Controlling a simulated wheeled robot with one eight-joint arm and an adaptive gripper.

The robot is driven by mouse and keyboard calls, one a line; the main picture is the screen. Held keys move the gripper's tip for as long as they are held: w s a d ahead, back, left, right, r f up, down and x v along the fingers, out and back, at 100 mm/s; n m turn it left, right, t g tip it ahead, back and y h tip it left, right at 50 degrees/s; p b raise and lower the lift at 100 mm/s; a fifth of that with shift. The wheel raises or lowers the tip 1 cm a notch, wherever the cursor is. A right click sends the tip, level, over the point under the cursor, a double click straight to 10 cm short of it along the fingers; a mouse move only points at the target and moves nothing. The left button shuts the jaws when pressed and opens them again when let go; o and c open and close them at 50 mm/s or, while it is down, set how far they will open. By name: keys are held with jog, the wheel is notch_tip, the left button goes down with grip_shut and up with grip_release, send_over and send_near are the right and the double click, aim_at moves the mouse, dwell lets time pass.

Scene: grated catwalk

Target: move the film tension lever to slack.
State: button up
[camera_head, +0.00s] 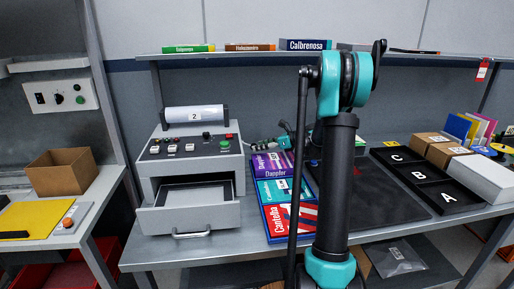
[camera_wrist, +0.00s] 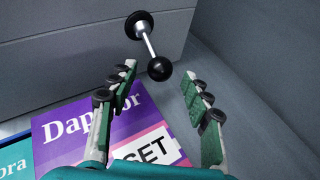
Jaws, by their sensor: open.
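The lever (camera_wrist: 149,45) is a bright metal rod with a black ball knob (camera_wrist: 159,69) and a round black pivot, on a grey wall of the machine (camera_head: 193,165). In the wrist view it slants down and slightly right from the pivot. My gripper (camera_wrist: 160,80) is open and empty, with one finger on each side of the knob in the picture. I see no contact; the depth between them is unclear.
A purple Dappfor box (camera_head: 273,165) lies below my gripper, with teal and red boxes in front. A film roll marked 2 (camera_head: 195,114) tops the machine, and its drawer (camera_head: 188,215) is open. A black A-B-C tray (camera_head: 447,196) stands at right; a shelf (camera_head: 240,53) runs above.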

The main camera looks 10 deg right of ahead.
jog(key=shift+x, duration=1.2)
jog(key=shift+c, duration=0.6)
grip_shut()
jog(key=shift+r, duration=0.1)
notch_tip(320, 180, up, 3)
jog(key=n+h, duration=0.1)
jog(key=h, duration=0.1)
jog(key=g+h, duration=0.1)
jog(key=h, duration=0.2)
jog(key=shift+r+n, duration=0.2)
jog(key=shift+n, duration=0.2)
jog(key=shift+a+r+n+h, duration=0.3)
jog(key=shift+r+h, duration=0.25)
jog(key=shift+h, duration=0.4)
jog(key=shift+a+r+n+h, duration=0.15)
jog(key=shift+r+n+h, duration=0.15)
jog(key=shift+r+h, duration=0.45)
jog(key=shift+f, duration=0.2)
